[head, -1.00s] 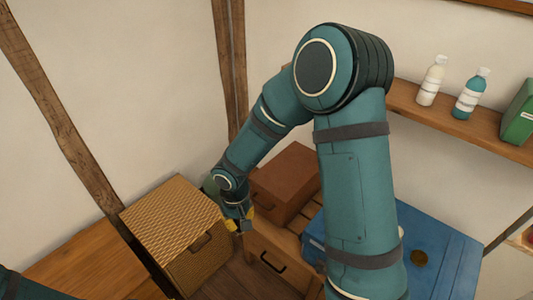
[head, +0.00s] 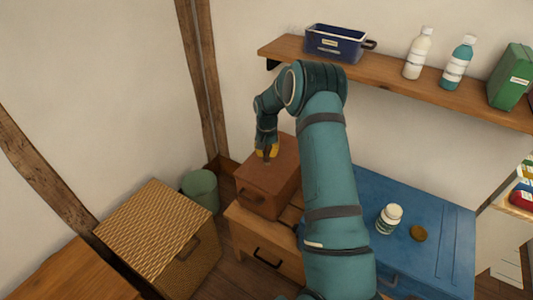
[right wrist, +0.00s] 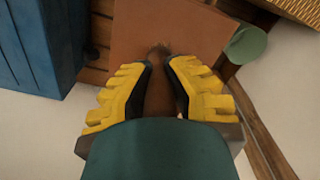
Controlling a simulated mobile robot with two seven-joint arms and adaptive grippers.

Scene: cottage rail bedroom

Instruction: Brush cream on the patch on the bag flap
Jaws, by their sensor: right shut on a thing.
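The brown bag (head: 262,192) stands on a wooden drawer unit, its flat top facing up and a handle on its front. My right gripper (head: 267,152) is over the bag's top. The right wrist view shows its yellow-padded fingers (right wrist: 166,85) shut on a brown brush (right wrist: 160,98). The brush's bristly tip (right wrist: 159,49) points at the bag's top (right wrist: 130,30); I cannot tell whether it touches. I cannot make out a separate patch or cream there. A small white jar (head: 390,217) stands on the blue chest. My left gripper is not in view.
A wicker box (head: 150,225) and green bin (head: 200,188) are at left. The shelf (head: 400,88) above holds a blue tub (head: 335,45), bottles and a green box.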

